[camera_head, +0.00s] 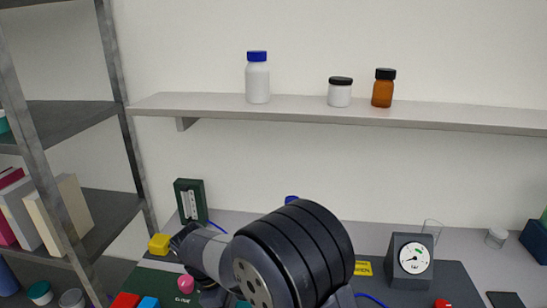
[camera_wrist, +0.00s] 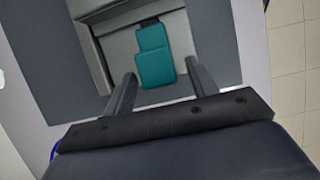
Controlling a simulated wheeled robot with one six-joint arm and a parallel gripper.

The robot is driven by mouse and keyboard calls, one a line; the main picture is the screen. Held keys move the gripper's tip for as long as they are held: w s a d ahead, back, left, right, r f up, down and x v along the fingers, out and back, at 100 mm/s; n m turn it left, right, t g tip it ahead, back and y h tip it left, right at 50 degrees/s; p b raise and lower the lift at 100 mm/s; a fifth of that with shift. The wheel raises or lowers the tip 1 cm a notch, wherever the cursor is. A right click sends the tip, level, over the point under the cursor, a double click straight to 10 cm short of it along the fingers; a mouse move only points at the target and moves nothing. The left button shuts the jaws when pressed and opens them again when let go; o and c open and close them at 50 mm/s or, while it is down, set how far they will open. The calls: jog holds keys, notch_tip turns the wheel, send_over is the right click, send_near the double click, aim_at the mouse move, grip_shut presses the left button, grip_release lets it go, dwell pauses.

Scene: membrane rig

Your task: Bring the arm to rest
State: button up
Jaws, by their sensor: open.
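My arm (camera_head: 290,255) reaches over the bench in the head view, its dark rounded links covering the middle of the rig. In the wrist view my gripper (camera_wrist: 161,72) has its two fingers spread apart, with nothing clasped between them. A teal block-like piece (camera_wrist: 154,55) lies beyond the fingertips, in a grey recessed frame (camera_wrist: 112,45). I cannot tell how far below the fingers it is. In the head view the fingers cannot be made out clearly.
A shelf (camera_head: 450,117) with bottles runs above; a metal rack (camera_head: 85,115) stands at left.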

jog(key=shift+s+d+r+b, duration=0.1)
jog(key=shift+d+b, duration=0.1)
jog(key=shift+d, duration=0.45)
jog(key=shift+s+d+r+b, duration=0.1)
jog(key=shift+d+b, duration=0.1)
jog(key=shift+d, duration=0.4)
